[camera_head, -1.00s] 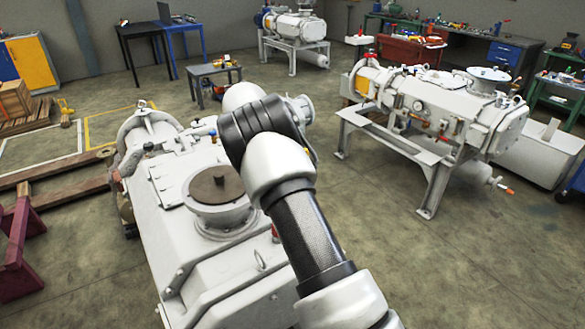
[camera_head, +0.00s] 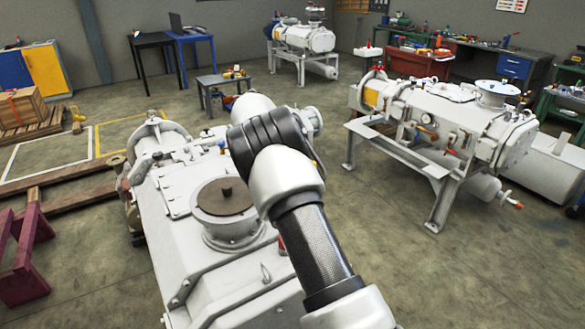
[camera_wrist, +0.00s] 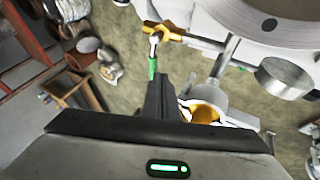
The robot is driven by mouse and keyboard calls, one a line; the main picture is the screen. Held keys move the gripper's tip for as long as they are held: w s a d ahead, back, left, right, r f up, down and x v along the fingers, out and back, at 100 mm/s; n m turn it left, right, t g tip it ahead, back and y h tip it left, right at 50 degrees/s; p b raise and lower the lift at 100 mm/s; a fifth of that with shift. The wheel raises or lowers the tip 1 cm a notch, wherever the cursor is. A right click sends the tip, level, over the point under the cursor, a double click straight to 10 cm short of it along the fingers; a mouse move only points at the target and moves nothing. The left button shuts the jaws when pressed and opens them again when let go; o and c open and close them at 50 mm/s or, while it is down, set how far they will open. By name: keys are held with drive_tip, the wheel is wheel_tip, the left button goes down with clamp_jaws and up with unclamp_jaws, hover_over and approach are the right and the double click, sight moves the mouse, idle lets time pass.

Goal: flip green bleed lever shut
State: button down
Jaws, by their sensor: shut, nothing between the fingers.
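The green bleed lever (camera_wrist: 152,67) shows in the wrist view as a short green grip on a silver stem. It hangs from a brass valve body (camera_wrist: 165,32) on the pale machine. My gripper (camera_wrist: 159,78) is shut, with its dark fingers pointing up the picture and nothing between them. Its tips are right beside the lower end of the green grip; I cannot tell whether they touch. In the head view my arm covers part of the near pump (camera_head: 185,275), and I make out neither the gripper nor the green lever there.
Pale machine casing with a round cylinder end (camera_wrist: 284,77) is close to the right of my gripper. A second pump on a stand (camera_head: 440,120) is at the right in the head view. A low grey table (camera_head: 222,82) stands behind. Concrete floor (camera_head: 385,255) is open between the pumps.

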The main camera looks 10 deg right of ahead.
drive_tip(key=p+v, duration=0.3)
drive_tip(key=v, duration=0.7)
drive_tip(key=shift+a+r, duration=0.2)
drive_tip(key=shift+r, duration=0.05)
drive_tip(key=s+d+r+n+t+y+p, duration=0.1)
drive_tip(key=s+d+r+n+t+y, duration=0.2)
drive_tip(key=r, duration=0.9)
drive_tip(key=s+r+n+t+y+p, duration=0.1)
drive_tip(key=s+r+n, duration=0.1)
drive_tip(key=s+r, duration=0.3)
drive_tip(key=s+r+n+y+p, duration=0.1)
drive_tip(key=s+r+n, duration=0.15)
drive_tip(key=s, duration=0.45)
drive_tip(key=s+a+f+n+t, duration=0.1)
drive_tip(key=s+n, duration=0.1)
drive_tip(key=s, duration=0.5)
drive_tip(key=s+a+f+n+t+p, duration=0.1)
drive_tip(key=s+a+f+n+t, duration=0.1)
drive_tip(key=s, duration=0.5)
drive_tip(key=s+a+f+n+t+y, duration=0.1)
drive_tip(key=s+f+n, duration=0.1)
drive_tip(key=s, duration=0.6)
drive_tip(key=shift+a+n+t+p, duration=0.25)
drive_tip(key=shift+n+t+p, duration=0.05)
drive_tip(key=shift+n+t, duration=0.15)
